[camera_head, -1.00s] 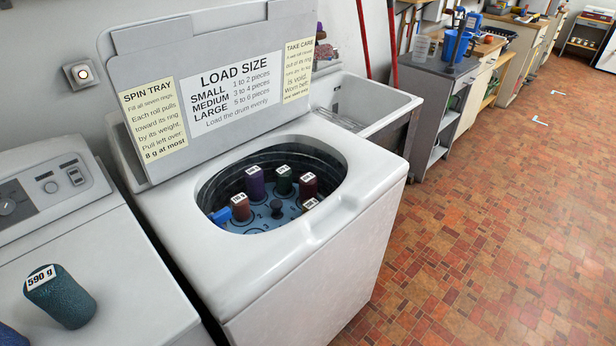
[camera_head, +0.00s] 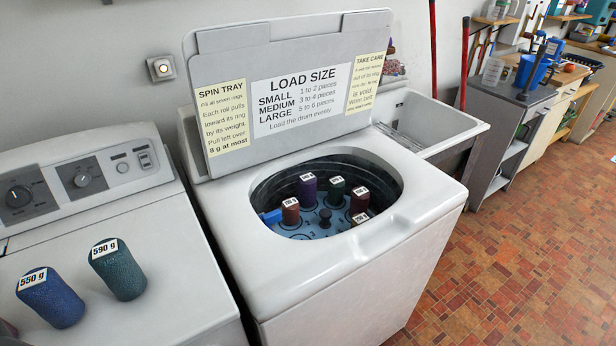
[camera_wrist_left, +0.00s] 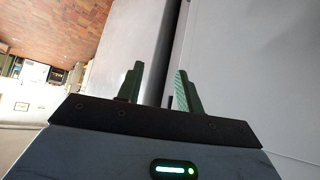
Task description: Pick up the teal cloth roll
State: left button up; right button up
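The teal cloth roll (camera_head: 118,270) stands on the white top of the left machine, with a "590 g" label on its upper end. A blue roll (camera_head: 50,298) labelled "550 g" stands to its left. Neither of my grippers shows in the head view. In the left wrist view my left gripper (camera_wrist_left: 157,85) is open, its two fingers apart with nothing between them. That view shows pale machine sides behind the fingers and no roll. My right gripper is not in view.
The open washer (camera_head: 345,277) stands to the right. Its drum holds a blue tray (camera_head: 311,229) with several rolls, including purple (camera_head: 307,188) and green (camera_head: 336,190) ones. Its raised lid (camera_head: 290,50) carries signs. A sink (camera_head: 435,118) lies beyond. The left machine's top (camera_head: 190,305) is free right of the teal roll.

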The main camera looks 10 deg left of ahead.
aim_at(110, 259)
jog(key=u, duration=0.5)
jog(key=k+u, duration=0.1)
jog(key=u, duration=0.9)
jog(key=k+j+u, duration=0.1)
jog(key=u, duration=0.35)
